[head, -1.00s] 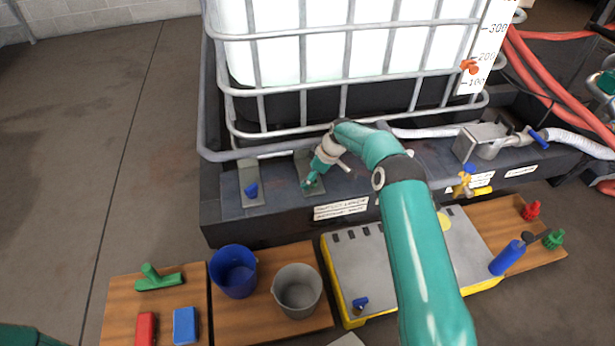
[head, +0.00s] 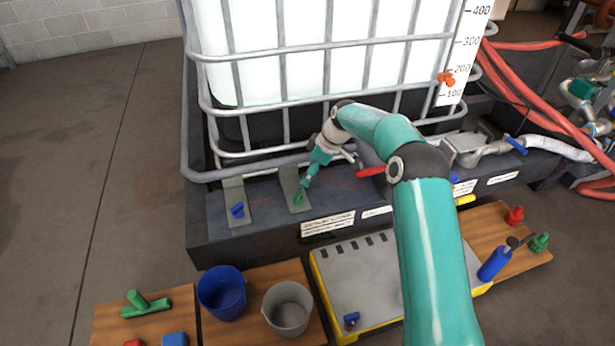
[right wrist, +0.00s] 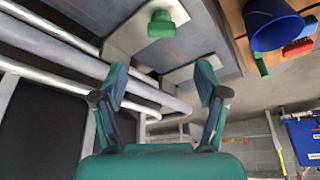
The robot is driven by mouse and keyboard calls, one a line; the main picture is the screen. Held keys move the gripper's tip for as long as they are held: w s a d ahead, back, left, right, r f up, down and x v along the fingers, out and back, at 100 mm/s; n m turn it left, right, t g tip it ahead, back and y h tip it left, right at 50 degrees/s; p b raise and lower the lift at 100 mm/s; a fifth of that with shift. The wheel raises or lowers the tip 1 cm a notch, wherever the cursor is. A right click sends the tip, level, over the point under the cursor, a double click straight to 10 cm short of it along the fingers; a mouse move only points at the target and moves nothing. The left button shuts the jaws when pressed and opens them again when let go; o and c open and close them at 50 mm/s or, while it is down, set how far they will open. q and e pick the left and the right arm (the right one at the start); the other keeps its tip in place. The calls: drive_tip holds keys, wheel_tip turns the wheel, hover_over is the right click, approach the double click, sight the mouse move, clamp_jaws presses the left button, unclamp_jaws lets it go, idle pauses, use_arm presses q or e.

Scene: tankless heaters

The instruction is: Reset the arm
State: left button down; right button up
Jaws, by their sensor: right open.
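My right arm comes in from the lower right of the head view and reaches to the tank's cage. My right gripper (head: 307,181) points down at the second grey plate (head: 291,180), just above a green knob (head: 298,197). In the right wrist view the gripper (right wrist: 162,84) has its two fingers spread with nothing between them. The green knob (right wrist: 161,24) is beyond the fingertips, apart from them. My left gripper is not in view.
The caged white tank (head: 290,60) stands behind the gripper. A blue knob (head: 238,210) is on the plate to the left. A red handle (head: 370,171) is close to the right. Blue (head: 222,293) and grey (head: 288,308) buckets stand in front. The floor at left is clear.

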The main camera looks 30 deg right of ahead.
idle(0.4)
drive_tip(key=s+a+f+g+p, duration=0.1)
drive_tip(key=s+a+f+p, duration=0.1)
drive_tip(key=s+a+f, duration=0.2)
drive_tip(key=s+a+f+m+g+y+p, duration=0.1)
drive_tip(key=s+a+f, duration=0.4)
drive_tip(key=s+a, duration=0.6)
drive_tip(key=s+a+f+m+g+p, duration=0.1)
drive_tip(key=s+a+f+g+p, duration=0.2)
drive_tip(key=s+a, duration=0.5)
drive_tip(key=shift+s+a+f, duration=0.1)
drive_tip(key=shift+s+f, duration=0.15)
drive_tip(key=shift+s, duration=0.45)
drive_tip(key=shift+s+f, duration=0.3)
drive_tip(key=shift+s, duration=0.45)
drive_tip(key=shift+s+a+f, duration=0.1)
drive_tip(key=shift+s+f, duration=0.15)
drive_tip(key=shift+s, duration=0.45)
drive_tip(key=s+a+m, duration=0.2)
drive_tip(key=s+m, duration=0.3)
drive_tip(key=s, duration=0.5)
wheel_tip(320, 180, up, 38)
drive_tip(key=w+m+t+p, duration=0.2)
drive_tip(key=w+p, duration=0.1)
drive_tip(key=p, duration=3.5)
drive_tip(key=shift+d+m+p, duration=0.15)
drive_tip(key=shift+m+p, duration=0.15)
